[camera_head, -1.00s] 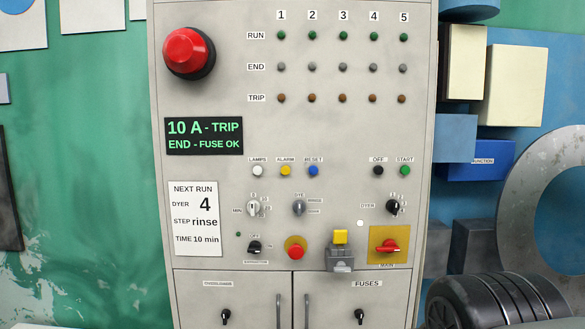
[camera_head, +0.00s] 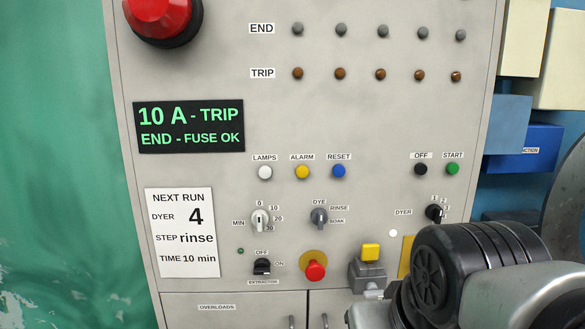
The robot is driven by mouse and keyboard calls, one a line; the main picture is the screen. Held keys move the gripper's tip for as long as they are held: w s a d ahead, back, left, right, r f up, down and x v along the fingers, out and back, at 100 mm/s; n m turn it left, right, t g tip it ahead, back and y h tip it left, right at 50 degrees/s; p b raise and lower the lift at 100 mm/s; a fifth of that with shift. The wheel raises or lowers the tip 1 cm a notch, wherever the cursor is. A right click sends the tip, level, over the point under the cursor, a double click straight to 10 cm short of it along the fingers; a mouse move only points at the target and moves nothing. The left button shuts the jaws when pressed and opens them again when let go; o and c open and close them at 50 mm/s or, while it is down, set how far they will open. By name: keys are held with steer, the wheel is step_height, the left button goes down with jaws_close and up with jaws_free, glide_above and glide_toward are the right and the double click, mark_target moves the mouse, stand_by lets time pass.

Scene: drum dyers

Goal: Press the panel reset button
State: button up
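The reset button (camera_head: 338,171) is a small blue round button under a RESET label, in the middle of the grey panel (camera_head: 260,110). A yellow ALARM button (camera_head: 302,172) and a white LAMPS button (camera_head: 265,172) stand to its left in the same row. My arm (camera_head: 440,270) shows at the lower right, in front of the panel's lower right part. My gripper's fingers are not in view. Nothing covers the reset button.
A black OFF button (camera_head: 420,169) and a green START button (camera_head: 452,168) are to the right. A large red button (camera_head: 162,15) juts out at upper left. Below are knobs, a red button (camera_head: 315,270) and a yellow-topped grey block (camera_head: 370,252). A display (camera_head: 190,127) reads "10 A - TRIP".

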jaws_close()
stand_by(1.5)
